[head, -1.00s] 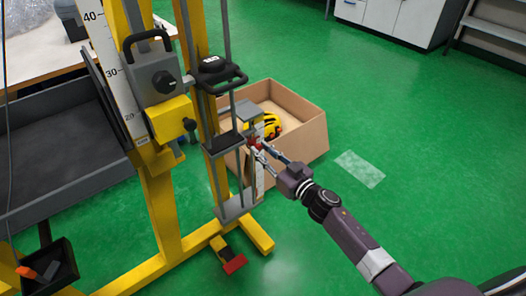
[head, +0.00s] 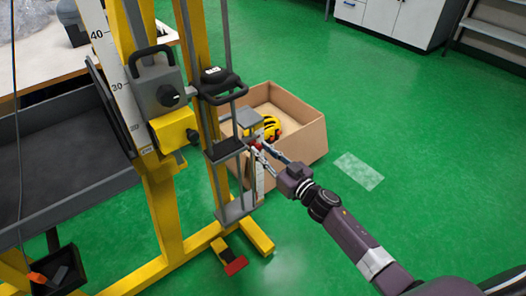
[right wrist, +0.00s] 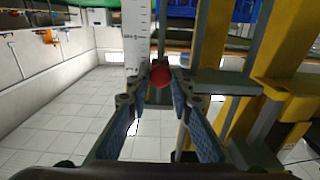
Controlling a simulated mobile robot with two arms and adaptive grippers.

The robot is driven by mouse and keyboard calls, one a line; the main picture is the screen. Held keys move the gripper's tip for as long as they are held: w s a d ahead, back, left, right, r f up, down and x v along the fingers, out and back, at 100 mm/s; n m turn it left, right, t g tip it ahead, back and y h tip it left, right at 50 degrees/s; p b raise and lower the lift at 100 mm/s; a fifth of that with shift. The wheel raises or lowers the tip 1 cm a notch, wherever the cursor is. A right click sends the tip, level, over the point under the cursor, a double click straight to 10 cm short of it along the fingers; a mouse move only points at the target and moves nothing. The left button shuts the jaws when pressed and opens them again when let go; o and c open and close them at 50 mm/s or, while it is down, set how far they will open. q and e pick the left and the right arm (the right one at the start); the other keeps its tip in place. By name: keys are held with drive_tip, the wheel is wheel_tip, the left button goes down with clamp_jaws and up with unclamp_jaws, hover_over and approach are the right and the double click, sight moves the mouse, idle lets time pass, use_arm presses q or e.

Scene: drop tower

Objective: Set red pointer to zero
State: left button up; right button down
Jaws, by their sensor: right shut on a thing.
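The red pointer (right wrist: 161,76) shows as a round red knob between the fingertips of my right gripper (right wrist: 162,84) in the right wrist view. In the head view, my right gripper (head: 257,145) reaches in from the right and is shut on the small red pointer (head: 249,141), mostly hidden by the fingers. A white scale strip (right wrist: 137,35) with dark marks stands upright just beside the pointer. Its lower part (head: 260,178) shows below the gripper in the head view. My left gripper is not in view.
A cardboard box (head: 305,139) holding a yellow and black helmet-like thing (head: 271,129) stands behind the gripper.

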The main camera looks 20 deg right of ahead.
drive_tip(key=shift+w+r, duration=0.1)
drive_tip(key=shift+r, duration=0.25)
drive_tip(key=c, duration=2)
unclamp_jaws()
drive_tip(key=shift+o, duration=1.4)
drive_tip(key=shift+f, duration=0.1)
drive_tip(key=shift+s+f, duration=0.1)
drive_tip(key=shift+s, duration=0.1)
drive_tip(key=v, duration=1.2)
drive_tip(key=shift+w, duration=0.15)
